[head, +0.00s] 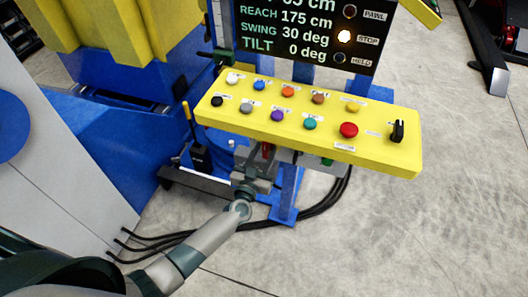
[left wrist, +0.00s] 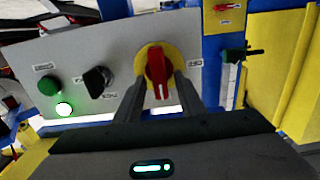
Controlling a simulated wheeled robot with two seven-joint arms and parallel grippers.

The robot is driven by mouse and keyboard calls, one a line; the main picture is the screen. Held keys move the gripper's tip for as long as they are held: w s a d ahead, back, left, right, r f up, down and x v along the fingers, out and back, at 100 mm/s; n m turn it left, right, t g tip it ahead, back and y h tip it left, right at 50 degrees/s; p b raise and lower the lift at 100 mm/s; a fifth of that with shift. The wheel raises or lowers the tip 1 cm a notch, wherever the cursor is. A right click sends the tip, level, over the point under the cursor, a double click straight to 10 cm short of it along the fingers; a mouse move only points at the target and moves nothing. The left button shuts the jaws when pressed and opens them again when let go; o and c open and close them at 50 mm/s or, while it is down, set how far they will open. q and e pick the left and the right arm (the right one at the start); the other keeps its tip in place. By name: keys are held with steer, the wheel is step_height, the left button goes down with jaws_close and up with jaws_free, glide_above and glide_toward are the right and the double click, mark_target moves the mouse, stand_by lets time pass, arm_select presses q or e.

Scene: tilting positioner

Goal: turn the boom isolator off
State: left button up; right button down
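A red rotary handle (left wrist: 157,66) on a round yellow plate sits on a grey panel (left wrist: 120,52) in the left wrist view. My left gripper (left wrist: 160,77) is open, with one finger on each side of the handle's lower part. I cannot tell whether either finger touches it. In the head view my left gripper (head: 256,172) is below the yellow console's front edge, and a bit of red shows at its fingers. The console hides most of the grey panel there. My right gripper is not in view.
The yellow console (head: 375,152) above carries several coloured buttons and a black knob (head: 397,131). On the grey panel are a black selector (left wrist: 97,80), a green button (left wrist: 49,85) and a lit green lamp (left wrist: 64,109). Black cables (head: 320,208) lie on the floor.

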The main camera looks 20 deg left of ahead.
arm_select(q)
steer(key=c, duration=0.9)
jaws_close()
